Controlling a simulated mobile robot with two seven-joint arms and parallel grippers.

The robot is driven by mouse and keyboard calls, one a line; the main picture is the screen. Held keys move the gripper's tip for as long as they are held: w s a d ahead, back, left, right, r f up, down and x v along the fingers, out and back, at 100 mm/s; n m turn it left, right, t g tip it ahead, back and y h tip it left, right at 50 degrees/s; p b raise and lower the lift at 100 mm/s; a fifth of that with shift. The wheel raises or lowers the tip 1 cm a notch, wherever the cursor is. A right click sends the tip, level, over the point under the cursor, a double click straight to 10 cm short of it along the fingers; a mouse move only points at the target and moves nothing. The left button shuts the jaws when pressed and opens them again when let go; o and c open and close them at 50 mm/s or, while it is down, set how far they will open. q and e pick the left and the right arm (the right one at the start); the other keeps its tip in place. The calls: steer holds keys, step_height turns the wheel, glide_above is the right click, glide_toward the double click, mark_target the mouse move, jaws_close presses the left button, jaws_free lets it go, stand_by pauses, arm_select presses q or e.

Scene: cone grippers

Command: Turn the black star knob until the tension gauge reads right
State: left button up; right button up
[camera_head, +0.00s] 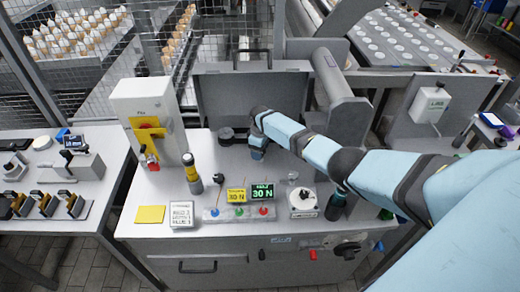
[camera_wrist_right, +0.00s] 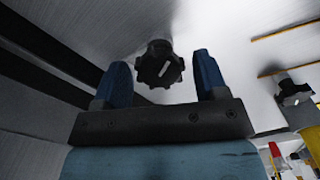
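The black star knob (camera_wrist_right: 160,66) has a white line on its face and shows in the wrist view between and just beyond the fingertips of my right gripper (camera_wrist_right: 162,78). The blue fingers are apart, with a visible gap on each side of the knob. In the head view my right gripper (camera_head: 258,152) points down at the back of the bench, and I cannot make out the star knob for certain. A dark display (camera_head: 262,191) reads 30 N in green. A yellow card (camera_head: 236,196) beside it also reads 30 N. My left gripper is not in view.
The grey bench (camera_head: 150,248) carries a yellow-and-black cylinder (camera_head: 191,174), a white label block (camera_head: 182,214), a yellow pad (camera_head: 150,214) and a round white device (camera_head: 302,202). A grey box with a red-and-yellow switch (camera_head: 148,122) stands at the left. A thick grey roller (camera_head: 340,98) stands behind my arm.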

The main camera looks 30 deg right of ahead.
steer(key=shift+o, duration=0.3)
steer(key=shift+r, duration=0.15)
step_height(320, 180, up, 14)
steer(key=shift+f, duration=0.2)
stand_by(0.5)
